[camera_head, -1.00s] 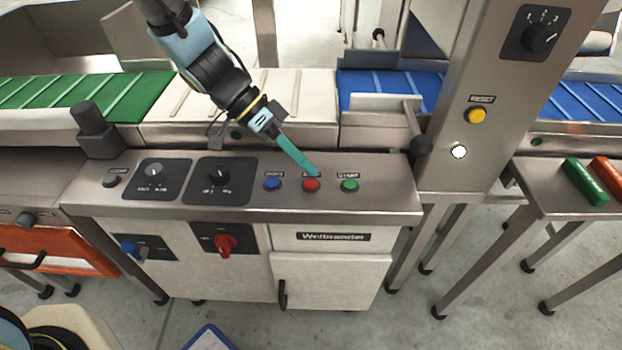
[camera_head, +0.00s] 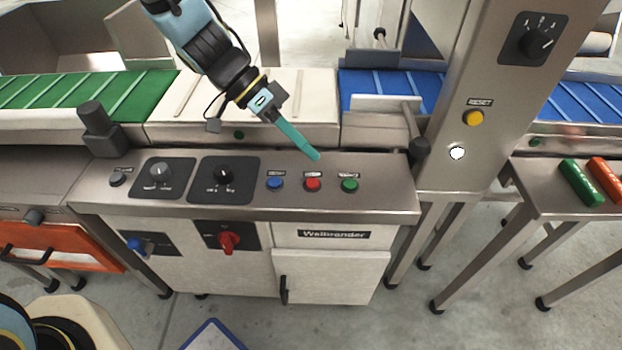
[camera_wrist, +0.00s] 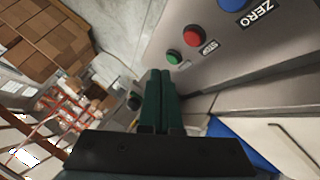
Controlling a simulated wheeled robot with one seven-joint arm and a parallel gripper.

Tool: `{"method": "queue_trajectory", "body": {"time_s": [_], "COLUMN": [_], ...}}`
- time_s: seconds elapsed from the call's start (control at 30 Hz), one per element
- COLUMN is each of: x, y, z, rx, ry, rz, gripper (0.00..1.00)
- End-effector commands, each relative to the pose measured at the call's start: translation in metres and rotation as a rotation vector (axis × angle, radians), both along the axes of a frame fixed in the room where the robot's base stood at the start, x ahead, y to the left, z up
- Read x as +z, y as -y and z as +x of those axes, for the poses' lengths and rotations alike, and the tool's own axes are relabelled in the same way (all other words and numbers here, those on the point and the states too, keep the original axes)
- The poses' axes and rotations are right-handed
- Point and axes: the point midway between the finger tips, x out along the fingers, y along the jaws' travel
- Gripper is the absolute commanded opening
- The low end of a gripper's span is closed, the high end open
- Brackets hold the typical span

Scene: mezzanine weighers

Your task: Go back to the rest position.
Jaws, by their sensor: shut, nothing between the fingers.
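My gripper (camera_head: 317,156) is shut and empty, with its teal fingers held together. In the head view it hangs over the back edge of the control panel (camera_head: 390,196), its tip a little above and behind the red button (camera_head: 313,184). The blue button (camera_head: 274,183) and the green button (camera_head: 349,185) flank the red one. In the wrist view the shut fingers (camera_wrist: 160,76) point toward the panel, with the red stop button (camera_wrist: 192,37), the green button (camera_wrist: 174,57) and part of the blue zero button (camera_wrist: 232,3) beyond them. The fingertips look clear of the buttons.
A green belt (camera_head: 60,97) runs at the left and a blue belt (camera_head: 430,92) at the right, behind the panel. A steel column (camera_head: 450,178) with a yellow reset button (camera_head: 473,118) stands right. A side table (camera_head: 545,200) holds a green cylinder (camera_head: 581,183) and an orange one (camera_head: 607,180).

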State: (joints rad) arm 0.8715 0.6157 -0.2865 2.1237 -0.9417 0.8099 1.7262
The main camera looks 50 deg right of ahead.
Motion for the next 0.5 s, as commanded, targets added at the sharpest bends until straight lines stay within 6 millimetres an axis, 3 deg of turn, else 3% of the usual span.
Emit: {"method": "queue_trajectory", "body": {"time_s": [0.37, 0.47, 0.5], "x": [0.001, 0.007, 0.011], "y": [-0.002, -0.013, -0.022], "z": [0.003, 0.023, 0.038], "rx": [0.009, 0.067, 0.112], "ry": [0.004, 0.031, 0.05], "rz": [0.007, 0.049, 0.081], "gripper": [0.0, 0.0, 0.0]}}
